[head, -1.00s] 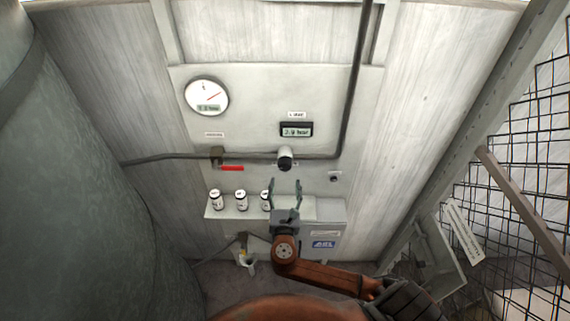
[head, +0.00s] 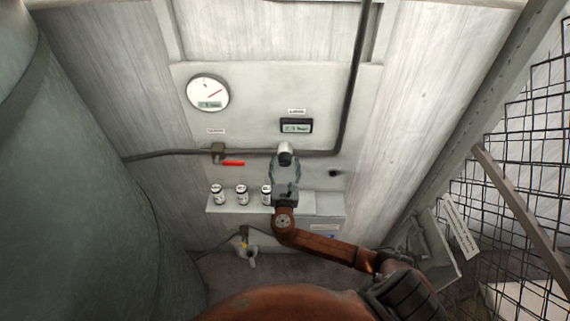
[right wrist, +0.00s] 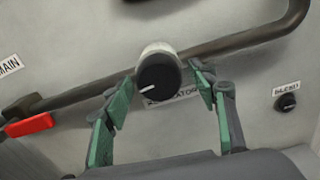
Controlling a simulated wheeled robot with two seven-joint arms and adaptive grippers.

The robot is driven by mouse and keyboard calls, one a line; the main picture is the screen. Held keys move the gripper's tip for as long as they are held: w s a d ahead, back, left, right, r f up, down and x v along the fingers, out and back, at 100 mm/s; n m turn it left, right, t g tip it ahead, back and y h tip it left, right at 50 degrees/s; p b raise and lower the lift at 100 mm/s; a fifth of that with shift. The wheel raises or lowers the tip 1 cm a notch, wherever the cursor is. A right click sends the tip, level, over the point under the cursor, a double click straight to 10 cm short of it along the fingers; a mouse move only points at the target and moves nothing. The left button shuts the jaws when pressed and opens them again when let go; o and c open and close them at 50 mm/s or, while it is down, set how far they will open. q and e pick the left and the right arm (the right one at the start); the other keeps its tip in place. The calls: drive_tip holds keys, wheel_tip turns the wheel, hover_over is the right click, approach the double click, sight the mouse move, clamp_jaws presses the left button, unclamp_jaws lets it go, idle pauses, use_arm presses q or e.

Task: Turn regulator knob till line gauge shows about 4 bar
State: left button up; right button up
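The regulator knob (head: 285,158) is a black cap on a pale body on the pipe, below the line gauge. In the right wrist view its black face (right wrist: 158,77) has a white mark pointing left and slightly down. The line gauge (head: 296,126) is a small dark box with a pale digital display; its digits are too blurred to read surely. My right gripper (head: 285,166) is open just below the knob in the head view. In the right wrist view its green fingertips (right wrist: 163,79) stand either side of the knob; contact is unclear. My left gripper is out of view.
A round dial gauge (head: 208,92) is at upper left. A red valve lever (head: 233,163) sits on the pipe left of the knob. Several small cans (head: 242,194) stand on the ledge below. A small black bleed knob (right wrist: 287,103) is to the right.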

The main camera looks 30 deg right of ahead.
drive_tip(key=c, duration=1)
drive_tip(key=shift+c, duration=0.2)
drive_tip(key=shift+f+m, duration=0.1)
drive_tip(key=shift+m, duration=0.2)
drive_tip(key=m+b, duration=0.2)
drive_tip(key=m, duration=0.1)
drive_tip(key=shift+f, duration=0.1)
drive_tip(key=m+b, duration=0.3)
drive_tip(key=m, duration=0.2)
drive_tip(key=shift+a, duration=0.1)
drive_tip(key=o, duration=1.1)
drive_tip(key=shift+r, duration=0.2)
drive_tip(key=shift+o, duration=0.3)
